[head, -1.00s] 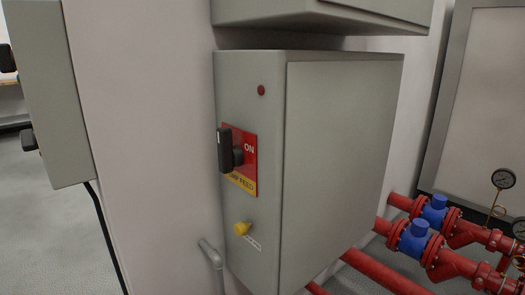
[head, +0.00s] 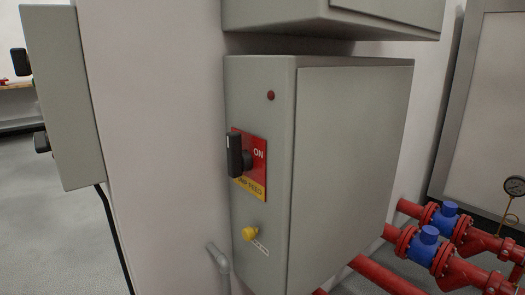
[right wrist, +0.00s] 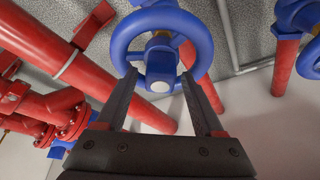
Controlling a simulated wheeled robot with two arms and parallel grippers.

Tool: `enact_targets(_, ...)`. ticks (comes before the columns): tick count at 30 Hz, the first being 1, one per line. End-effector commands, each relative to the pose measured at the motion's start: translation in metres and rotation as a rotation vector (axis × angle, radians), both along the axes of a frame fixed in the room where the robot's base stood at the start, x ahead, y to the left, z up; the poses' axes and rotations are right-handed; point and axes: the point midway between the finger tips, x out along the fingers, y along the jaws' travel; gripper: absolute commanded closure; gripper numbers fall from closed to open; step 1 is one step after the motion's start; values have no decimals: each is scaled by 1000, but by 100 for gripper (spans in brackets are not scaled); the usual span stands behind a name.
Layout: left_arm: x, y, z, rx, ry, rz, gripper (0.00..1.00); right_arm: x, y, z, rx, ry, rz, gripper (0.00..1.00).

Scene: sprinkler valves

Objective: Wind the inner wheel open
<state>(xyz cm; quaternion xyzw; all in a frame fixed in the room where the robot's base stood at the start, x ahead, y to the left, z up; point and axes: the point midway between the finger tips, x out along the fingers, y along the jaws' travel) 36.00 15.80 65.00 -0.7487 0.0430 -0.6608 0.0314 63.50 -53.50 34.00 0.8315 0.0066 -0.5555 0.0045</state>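A blue handwheel (right wrist: 204,42) on red pipework fills the upper middle of the right wrist view, with a pale round hub end (right wrist: 160,87) at its lower spoke. My right gripper (right wrist: 161,74) reaches up to it with its two fingers apart, one on each side of that spoke and hub. I cannot tell whether the fingers touch the wheel. A second blue wheel (right wrist: 287,14) is partly cut off at the top right. Neither view shows which wheel is the inner one. My left gripper is out of view.
Red pipes (right wrist: 30,45) and flanges crowd the left of the wrist view. In the head view a grey control cabinet (head: 350,160) with a black switch handle (head: 235,155) stands by the wall. Red pipes with blue fittings (head: 424,245) run at lower right.

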Motion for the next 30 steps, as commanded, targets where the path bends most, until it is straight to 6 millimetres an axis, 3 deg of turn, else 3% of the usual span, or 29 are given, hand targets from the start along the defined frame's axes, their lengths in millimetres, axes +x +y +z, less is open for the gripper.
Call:
enact_targets(11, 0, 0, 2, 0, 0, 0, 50, 0, 0, 2, 0, 0, 0, 18)
enact_targets(24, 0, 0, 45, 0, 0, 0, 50, 1, 0, 66, -2, -2, 1, 18)
enact_targets(30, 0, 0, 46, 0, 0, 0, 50, 0, 0, 70, 0, 0, 0, 18)
